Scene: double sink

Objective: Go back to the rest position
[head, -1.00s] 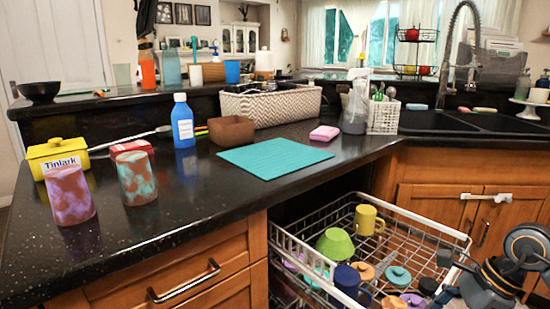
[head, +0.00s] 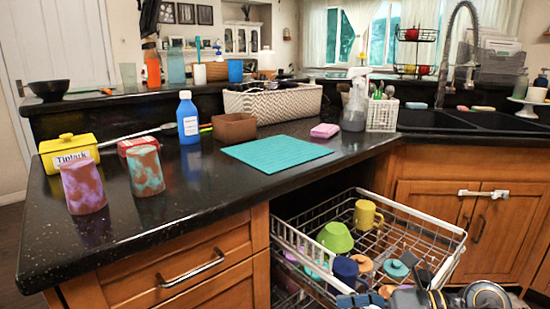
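My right gripper (head: 425,292) is low at the bottom right, over the near right part of the pulled-out dishwasher rack (head: 452,236). It is partly cut off by the frame edge, and I cannot tell whether its fingers are open or shut. The rack holds a yellow mug (head: 367,214), a green bowl (head: 335,237), a dark blue mug (head: 344,270) and several small lidded or round items. Two mottled cups stand on the counter, one purple and brown (head: 83,187) and one teal and brown (head: 145,171).
The black counter (head: 225,192) holds a teal mat (head: 276,154), a blue bottle (head: 187,118), a brown box (head: 234,127), a yellow container (head: 69,151) and a pink sponge (head: 324,131). The black double sink (head: 450,121) is at the right. The open rack sticks out below the counter.

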